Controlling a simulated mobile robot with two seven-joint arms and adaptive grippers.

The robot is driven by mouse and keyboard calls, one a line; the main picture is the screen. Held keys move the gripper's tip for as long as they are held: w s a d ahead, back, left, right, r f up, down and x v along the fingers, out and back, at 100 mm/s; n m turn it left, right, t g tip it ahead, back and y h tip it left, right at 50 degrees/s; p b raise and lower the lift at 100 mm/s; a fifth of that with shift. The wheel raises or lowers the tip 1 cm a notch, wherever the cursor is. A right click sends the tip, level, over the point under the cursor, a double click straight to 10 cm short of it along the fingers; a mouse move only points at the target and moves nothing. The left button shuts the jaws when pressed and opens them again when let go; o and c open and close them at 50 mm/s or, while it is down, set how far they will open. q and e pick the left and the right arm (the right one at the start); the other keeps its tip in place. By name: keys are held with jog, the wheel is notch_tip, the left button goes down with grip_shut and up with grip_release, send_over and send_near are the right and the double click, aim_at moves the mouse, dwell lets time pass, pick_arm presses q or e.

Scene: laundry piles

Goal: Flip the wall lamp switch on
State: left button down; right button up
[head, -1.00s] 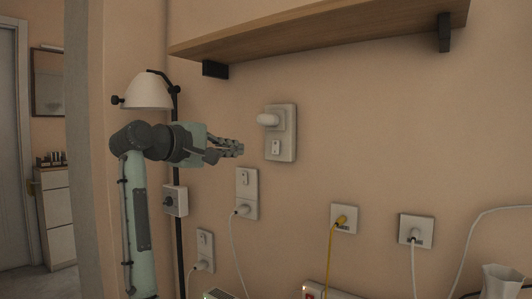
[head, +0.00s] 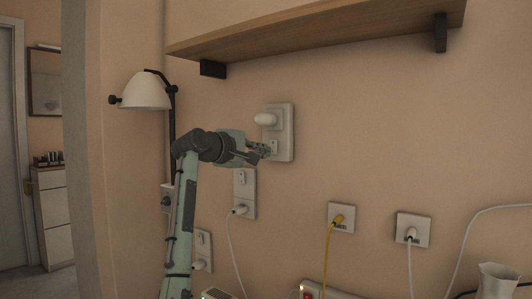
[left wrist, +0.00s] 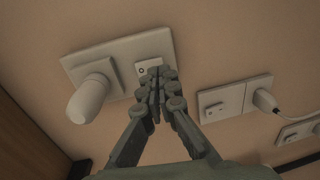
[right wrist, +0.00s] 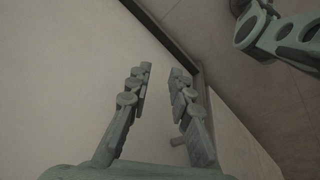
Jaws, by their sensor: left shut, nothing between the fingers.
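A beige wall plate (head: 285,150) carries a white rounded lamp (head: 265,119) at its upper left and a small switch (head: 273,147) below. The plate (left wrist: 100,58), lamp (left wrist: 90,98) and switch (left wrist: 148,69) also show in the left wrist view. My left gripper (head: 266,153) is shut and empty, its fingertips right at the switch. In the left wrist view the tips (left wrist: 157,74) cover part of the switch; I cannot tell whether they touch it, or its position. My right gripper (right wrist: 162,72) is open and empty, away from the plate.
A white-shaded lamp (head: 146,91) on a black pole stands at the left. A wooden shelf (head: 320,33) is above. Sockets with plugs sit below, one with a yellow cable (head: 341,218) and another further right (head: 413,229). The wall right of the plate is clear.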

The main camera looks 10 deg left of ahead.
aim_at(273, 147)
pick_arm(q)
jog(key=shift+x, duration=0.95)
jog(key=shift+f, duration=0.1)
jog(key=shift+w+d+t+h+b, duration=0.2)
jog(key=shift+w+t+h+b, duration=0.15)
jog(key=shift+t+b, duration=0.45)
pick_arm(e)
jog(key=w+r, duration=0.2)
jog(key=r, duration=0.2)
jog(key=shift+w+a+r, duration=0.25)
jog(key=shift+w+r, duration=0.15)
jog(key=shift+t, duration=0.3)
